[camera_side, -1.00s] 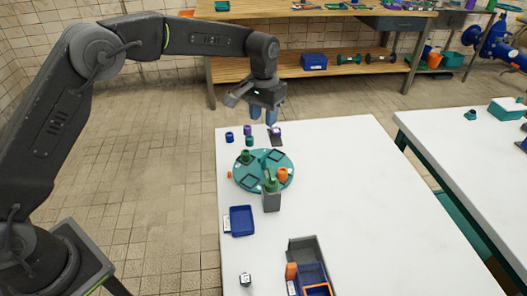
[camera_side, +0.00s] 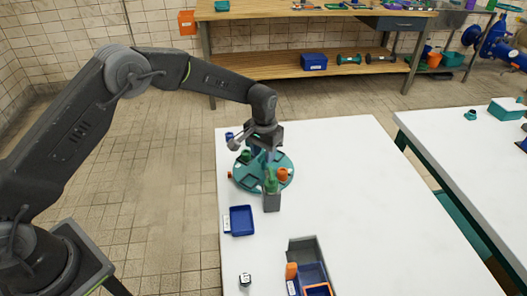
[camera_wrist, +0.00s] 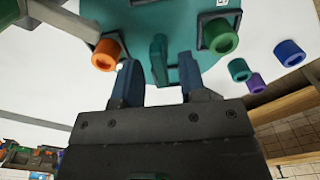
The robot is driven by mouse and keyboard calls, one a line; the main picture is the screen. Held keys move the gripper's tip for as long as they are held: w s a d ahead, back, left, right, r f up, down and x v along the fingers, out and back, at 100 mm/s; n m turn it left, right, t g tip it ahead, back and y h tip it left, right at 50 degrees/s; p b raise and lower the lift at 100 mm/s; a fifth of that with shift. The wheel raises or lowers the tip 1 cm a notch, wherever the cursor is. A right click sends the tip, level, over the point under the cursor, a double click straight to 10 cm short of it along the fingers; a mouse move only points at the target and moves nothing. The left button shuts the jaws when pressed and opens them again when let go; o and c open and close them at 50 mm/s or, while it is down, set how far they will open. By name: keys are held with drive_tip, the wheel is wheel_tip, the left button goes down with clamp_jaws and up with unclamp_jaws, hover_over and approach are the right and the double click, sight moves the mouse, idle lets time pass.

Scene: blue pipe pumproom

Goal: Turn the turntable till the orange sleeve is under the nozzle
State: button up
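The turntable (camera_side: 240,179) is a round teal disc with square dark-framed pockets on the white table. The orange sleeve (camera_side: 283,174) sits near its right edge, and also shows in the wrist view (camera_wrist: 105,54). The nozzle (camera_side: 271,184) is green, on a grey stand at the disc's near edge, beside the orange sleeve. A green sleeve (camera_side: 245,156) sits in a far-left pocket. My gripper (camera_wrist: 159,80) is open above the disc.
Blue (camera_wrist: 288,52), teal (camera_wrist: 239,69) and purple (camera_wrist: 256,83) sleeves stand on the table beyond the disc. A blue tray (camera_side: 242,221) and a grey bin (camera_side: 303,250) lie on the near side. The table's right part is clear.

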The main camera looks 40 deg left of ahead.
clamp_jaws()
idle(0.4)
drive_tip(key=shift+m, duration=2.2)
drive_tip(key=shift+r+m, duration=0.1)
drive_tip(key=shift+m, duration=2.2)
unclamp_jaws()
